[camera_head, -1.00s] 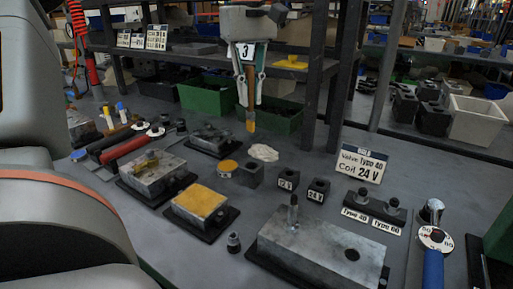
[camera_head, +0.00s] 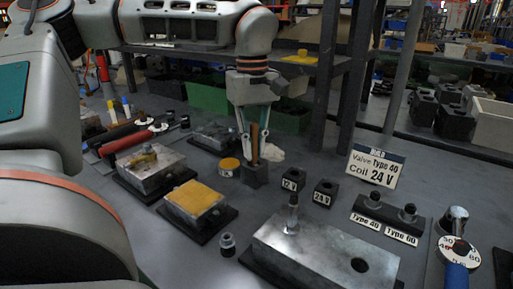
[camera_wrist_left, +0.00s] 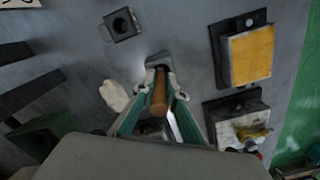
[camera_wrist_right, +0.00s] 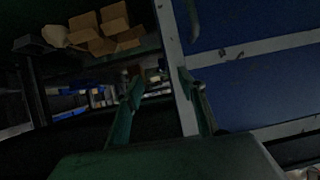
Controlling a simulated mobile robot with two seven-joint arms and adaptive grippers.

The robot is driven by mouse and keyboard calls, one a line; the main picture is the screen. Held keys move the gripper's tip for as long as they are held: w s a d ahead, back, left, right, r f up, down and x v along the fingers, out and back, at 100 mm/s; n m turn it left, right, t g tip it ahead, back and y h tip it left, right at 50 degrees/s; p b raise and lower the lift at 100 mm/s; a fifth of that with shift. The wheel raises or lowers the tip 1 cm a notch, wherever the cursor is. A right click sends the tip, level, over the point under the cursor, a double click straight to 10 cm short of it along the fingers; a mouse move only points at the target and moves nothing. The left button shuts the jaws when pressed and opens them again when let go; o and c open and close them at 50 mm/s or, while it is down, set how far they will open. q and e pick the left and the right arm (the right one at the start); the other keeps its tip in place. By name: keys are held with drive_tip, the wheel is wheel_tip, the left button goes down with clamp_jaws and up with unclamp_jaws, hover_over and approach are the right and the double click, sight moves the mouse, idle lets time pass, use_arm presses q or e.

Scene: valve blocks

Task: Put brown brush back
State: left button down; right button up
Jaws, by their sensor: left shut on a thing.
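The brown brush (camera_head: 255,140) is upright between the fingers of my left gripper (camera_head: 254,156), which is shut on it. The brush also shows in the left wrist view (camera_wrist_left: 159,92). A dark square holder block (camera_head: 254,176) stands on the table directly under the brush. The brush's bristle end is hidden at the block's top; I cannot tell how deep it sits. In the left wrist view, the block (camera_wrist_left: 159,60) lies just beyond the fingertips. My right gripper (camera_wrist_right: 163,88) is open and empty, away from the table, facing shelves.
The 12 V (camera_head: 292,180) and 24 V (camera_head: 324,193) blocks are to the right. A large metal valve block (camera_head: 325,250) lies in front.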

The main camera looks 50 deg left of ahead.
sight(253, 124)
use_arm(q)
drive_tip(key=shift+s+r, duration=0.1)
drive_tip(key=shift+r, duration=0.05)
drive_tip(key=shift+f, duration=0.2)
drive_tip(key=c, duration=2)
unclamp_jaws()
drive_tip(key=shift+c, duration=0.2)
use_arm(e)
drive_tip(key=shift+w+r, duration=0.1)
drive_tip(key=shift+r, duration=0.15)
use_arm(q)
wheel_tip(253, 124, up, 7)
drive_tip(key=shift+r+p, duration=0.1)
drive_tip(key=shift+p, duration=0.8)
wheel_tip(253, 124, up, 4)
drive_tip(key=shift+a+p, duration=0.1)
drive_tip(key=shift+p, duration=0.4)
drive_tip(key=shift+r, duration=0.55)
use_arm(e)
drive_tip(key=shift+s+d+f+n+g+h, duration=0.2)
drive_tip(key=shift+s+d+f+n, duration=0.1)
drive_tip(key=shift+d+f, duration=0.3)
drive_tip(key=shift+s+d+f+n+g+h, duration=0.1)
drive_tip(key=shift+s+d+f+n+h, duration=0.2)
drive_tip(key=shift+d, duration=0.35)
